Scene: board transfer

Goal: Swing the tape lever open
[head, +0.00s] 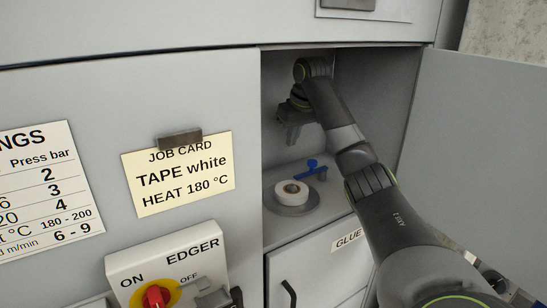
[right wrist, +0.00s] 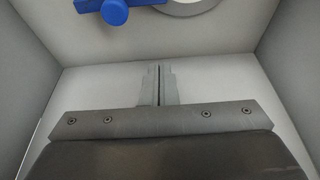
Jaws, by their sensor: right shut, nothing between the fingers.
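The tape lever (head: 314,168) is blue and stands on the compartment floor just behind a white tape roll (head: 291,188), which lies on a grey disc (head: 291,207). In the right wrist view, the blue lever (right wrist: 114,12) with its round knob shows at the top edge, and part of the tape roll (right wrist: 189,5) shows right of it. My right gripper (head: 291,138) is inside the compartment, above the tape and lever and apart from both. In the right wrist view its fingers (right wrist: 158,70) are shut together and empty. My left gripper is not in view.
The compartment walls (head: 390,90) close in around my right arm, with an open door panel (head: 475,130) at right. A GLUE drawer (head: 325,265) lies below. The edger switch box (head: 165,270) and job card (head: 178,175) are on the front at left.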

